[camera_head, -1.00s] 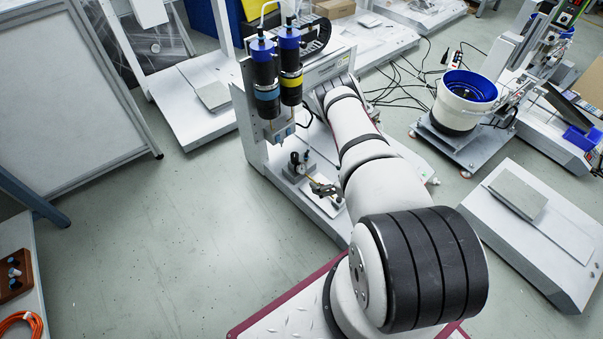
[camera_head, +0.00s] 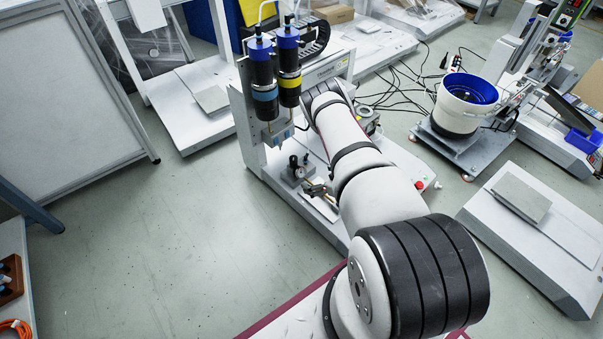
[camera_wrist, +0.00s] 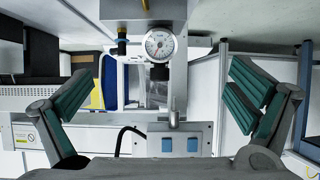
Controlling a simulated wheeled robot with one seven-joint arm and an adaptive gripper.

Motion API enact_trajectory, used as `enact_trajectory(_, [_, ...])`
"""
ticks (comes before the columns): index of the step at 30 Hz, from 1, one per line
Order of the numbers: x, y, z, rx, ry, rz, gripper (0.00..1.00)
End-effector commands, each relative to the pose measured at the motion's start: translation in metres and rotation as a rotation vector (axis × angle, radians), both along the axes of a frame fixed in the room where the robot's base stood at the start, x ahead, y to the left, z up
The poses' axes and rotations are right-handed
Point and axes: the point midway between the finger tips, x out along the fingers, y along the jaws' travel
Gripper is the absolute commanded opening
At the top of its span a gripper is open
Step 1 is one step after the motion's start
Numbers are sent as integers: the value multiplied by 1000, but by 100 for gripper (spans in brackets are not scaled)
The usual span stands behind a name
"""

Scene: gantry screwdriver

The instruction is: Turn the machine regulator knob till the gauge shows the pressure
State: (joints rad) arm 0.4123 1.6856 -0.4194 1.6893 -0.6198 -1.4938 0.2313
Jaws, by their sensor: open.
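The regulator with its round white gauge (camera_head: 299,173) stands on the machine's base plate in the head view, its black knob (camera_head: 293,160) on top. In the wrist view the gauge (camera_wrist: 160,44) faces me, and the black knob (camera_wrist: 160,72) shows just below it, so that picture seems upside down. A thin needle shows on the dial, too small to read exactly. My gripper (camera_head: 317,190) is close to the right of the regulator in the head view. In the wrist view my gripper (camera_wrist: 163,95) is open, green-padded fingers wide apart, gauge and knob between and beyond them, untouched.
Two screwdriver units (camera_head: 276,75) with blue caps hang above and behind the regulator. My arm hides part of the machine. A panel with two blue buttons (camera_wrist: 180,144) shows low in the wrist view. Floor (camera_head: 190,240) to the left is clear.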

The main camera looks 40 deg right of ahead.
Motion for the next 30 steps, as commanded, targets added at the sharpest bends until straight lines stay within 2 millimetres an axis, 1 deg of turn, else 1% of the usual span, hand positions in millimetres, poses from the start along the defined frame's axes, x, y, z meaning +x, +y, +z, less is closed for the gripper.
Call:
enact_trajectory(5, [-2,0,1,1,1,0,100])
enact_trajectory(8, [-8,-1,5,1,1,0,100])
enact_trajectory(11, [-19,-3,13,1,1,-3,100])
enact_trajectory(21, [-66,-9,39,2,1,-2,100])
enact_trajectory(25, [-78,-11,45,0,1,-2,100])
enact_trajectory(30, [-86,-12,48,1,0,0,100])
